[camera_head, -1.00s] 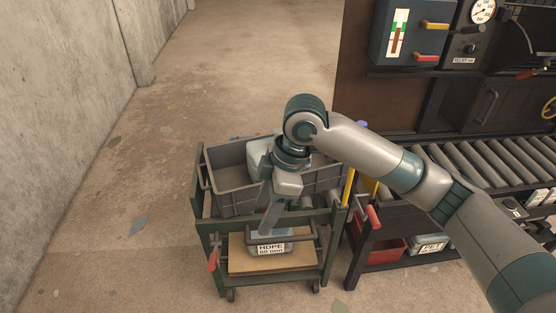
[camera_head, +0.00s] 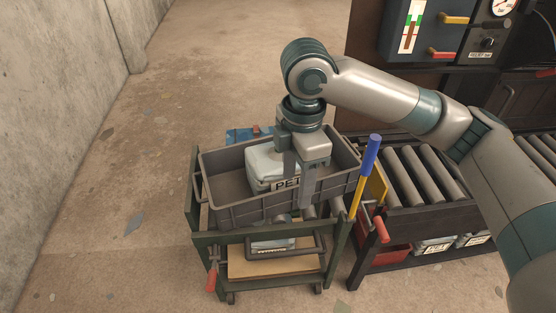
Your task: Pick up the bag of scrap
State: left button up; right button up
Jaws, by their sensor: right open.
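A pale grey-white bag of scrap (camera_head: 264,160) with a label reading PET sits inside the grey crate (camera_head: 240,216) on top of a green cart (camera_head: 205,240). My right gripper (camera_head: 298,190) points down over the right part of the bag, with its fingers apart. One finger stands in front of the label's right end. I cannot tell whether the fingers touch the bag. The gripper hides the bag's right side. My left gripper is not in view.
A tool with a yellow shaft and blue grip (camera_head: 368,165) stands at the cart's right. A roller conveyor (camera_head: 430,175) lies to the right, with a red bin (camera_head: 396,254) below. A labelled pack (camera_head: 270,246) lies on the cart's lower shelf. Floor at left is mostly clear.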

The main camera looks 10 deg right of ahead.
aim_at(263, 162)
jog(key=i, duration=1.05)
